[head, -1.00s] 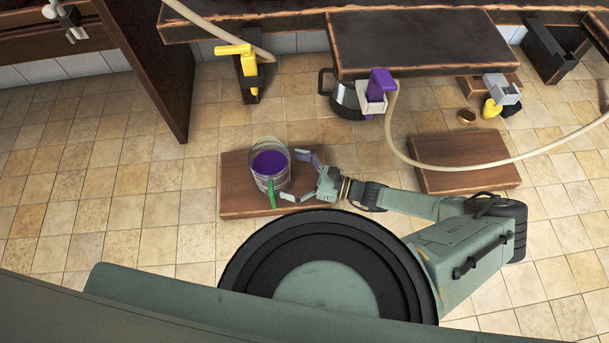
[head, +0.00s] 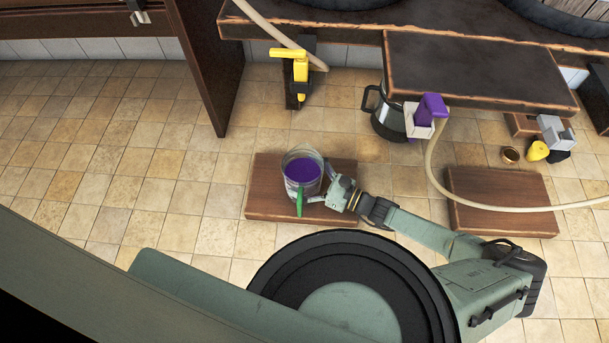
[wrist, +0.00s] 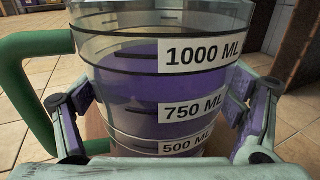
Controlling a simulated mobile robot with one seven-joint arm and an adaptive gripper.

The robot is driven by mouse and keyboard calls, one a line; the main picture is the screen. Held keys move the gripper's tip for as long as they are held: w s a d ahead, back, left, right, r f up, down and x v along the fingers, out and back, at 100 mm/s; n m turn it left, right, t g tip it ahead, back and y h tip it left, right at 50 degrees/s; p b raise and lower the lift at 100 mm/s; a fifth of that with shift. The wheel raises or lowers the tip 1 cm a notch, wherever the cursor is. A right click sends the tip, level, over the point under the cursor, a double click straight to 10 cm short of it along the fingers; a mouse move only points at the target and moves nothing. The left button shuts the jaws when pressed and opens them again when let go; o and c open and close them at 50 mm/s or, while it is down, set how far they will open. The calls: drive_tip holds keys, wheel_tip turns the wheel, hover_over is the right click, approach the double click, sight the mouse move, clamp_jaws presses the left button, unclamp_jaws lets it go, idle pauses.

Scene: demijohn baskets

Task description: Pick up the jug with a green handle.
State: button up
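The jug (head: 302,172) is clear, holds purple liquid and has a green handle (head: 299,199) on its near side. It stands upright on a low wooden board (head: 270,208). In the wrist view, the jug (wrist: 165,85) fills the middle, with 1000, 750 and 500 ML labels facing me and the green handle (wrist: 28,85) at the left. My gripper (head: 319,184) is at the jug's right side. In the wrist view, its open fingers (wrist: 168,118) stand on both sides of the jug, close to its wall. Firm contact on both sides is not clear.
A second wooden board (head: 500,195) lies to the right. A dark-handled pot (head: 388,118) with a purple tap (head: 430,108) stands under a raised dark table (head: 475,68). A yellow tap (head: 300,70) stands behind. A pale hose (head: 520,207) curves across the right. Tiled floor at left is clear.

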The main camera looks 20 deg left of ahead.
sight(285, 170)
drive_tip(key=c, duration=1.3)
drive_tip(key=shift+r, duration=0.3)
drive_tip(key=shift+c, duration=0.2)
drive_tip(key=shift+r+p, duration=0.15)
drive_tip(key=shift+p, duration=0.25)
drive_tip(key=shift+s+a+r, duration=0.1)
drive_tip(key=shift+a, duration=0.2)
drive_tip(key=shift+s+a+r+p, duration=0.15)
drive_tip(key=shift+a+p, duration=0.2)
drive_tip(key=shift+a, duration=0.25)
drive_tip(key=shift+s+a+r+p, duration=0.15)
drive_tip(key=shift+a+p, duration=0.2)
drive_tip(key=shift+a, duration=0.25)
drive_tip(key=shift+a, duration=0.15)
drive_tip(key=s+a+r+p, duration=0.1)
drive_tip(key=s+a+p, duration=0.1)
drive_tip(key=a, duration=0.4)
drive_tip(key=shift+a, duration=0.15)
idle(0.6)
